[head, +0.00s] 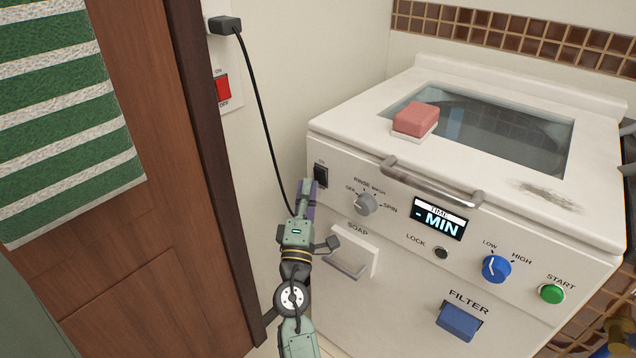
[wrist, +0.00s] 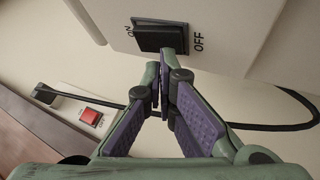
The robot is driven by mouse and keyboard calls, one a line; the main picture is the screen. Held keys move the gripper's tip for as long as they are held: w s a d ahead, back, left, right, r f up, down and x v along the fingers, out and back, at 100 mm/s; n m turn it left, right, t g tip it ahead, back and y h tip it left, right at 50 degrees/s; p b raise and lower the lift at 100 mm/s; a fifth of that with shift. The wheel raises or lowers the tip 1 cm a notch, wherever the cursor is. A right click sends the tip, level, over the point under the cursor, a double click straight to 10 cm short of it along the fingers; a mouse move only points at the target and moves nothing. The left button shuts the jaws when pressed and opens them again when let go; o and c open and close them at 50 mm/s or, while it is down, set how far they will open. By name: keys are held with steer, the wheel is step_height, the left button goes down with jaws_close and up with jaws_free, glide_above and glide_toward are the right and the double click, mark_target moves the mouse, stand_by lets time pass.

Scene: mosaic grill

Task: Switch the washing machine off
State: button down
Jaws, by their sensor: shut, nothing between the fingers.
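The white washing machine (head: 400,255) stands at the right with its control panel facing me. Its black rocker switch (head: 321,176) is at the panel's upper left corner. In the wrist view the switch (wrist: 160,37) has ON at its left end and OFF at its right end. My gripper (head: 307,184) is shut and empty, with its fingertips close to the switch. In the wrist view the fingertips (wrist: 164,72) lie just below the switch's edge; I cannot tell whether they touch it. The display (head: 438,219) is lit and reads "- MIN".
A red wall switch (head: 223,88) and a plug (head: 225,25) with a black cord are on the wall at the left. A handle (head: 430,184) sticks out above the panel. A red and white sponge (head: 415,119) lies on the lid. A wooden door (head: 150,200) is at the left.

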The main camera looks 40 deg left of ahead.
steer(key=shift+s+r, duration=0.1)
steer(key=shift+s, duration=0.5)
steer(key=s, duration=0.5)
steer(key=shift+a+r, duration=0.25)
steer(key=shift+r, duration=0.1)
